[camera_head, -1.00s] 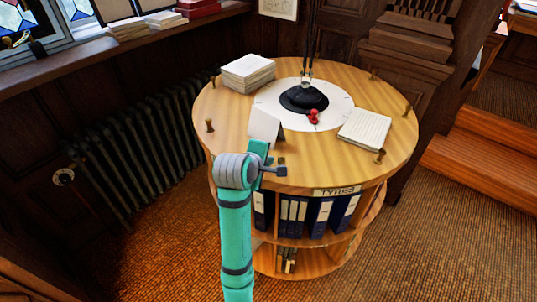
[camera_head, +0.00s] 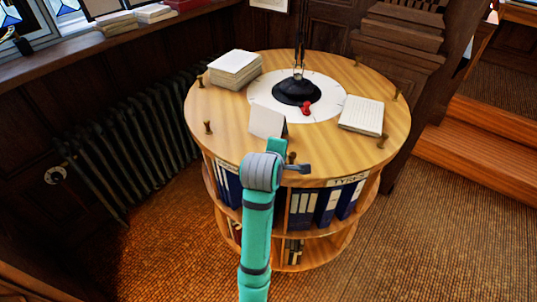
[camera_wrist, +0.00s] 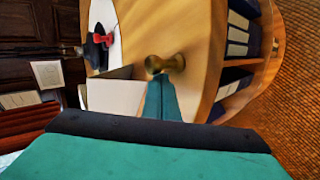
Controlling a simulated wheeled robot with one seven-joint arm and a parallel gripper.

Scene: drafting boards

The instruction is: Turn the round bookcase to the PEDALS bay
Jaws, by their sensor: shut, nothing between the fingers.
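The round wooden bookcase (camera_head: 340,75) stands in the middle of the head view, with upright brass pegs around its top edge. Its label TYRES (camera_head: 350,181) shows at the front right, above blue binders (camera_head: 325,206). No PEDALS label is readable. My gripper (camera_head: 283,152) is shut and empty at the front rim, close by a brass peg (camera_head: 291,158). In the wrist view, the shut fingertips (camera_wrist: 163,88) are right against or just beside this peg (camera_wrist: 165,64); contact is not clear. My gripper hides part of the front rim.
On the top are a black lamp base (camera_head: 297,92) with a red piece (camera_head: 306,108), a white card (camera_head: 267,122), a book stack (camera_head: 235,70) and a notepad (camera_head: 361,116). A radiator (camera_head: 125,135) is at left, wooden steps (camera_head: 475,145) at right. Carpet is clear in front.

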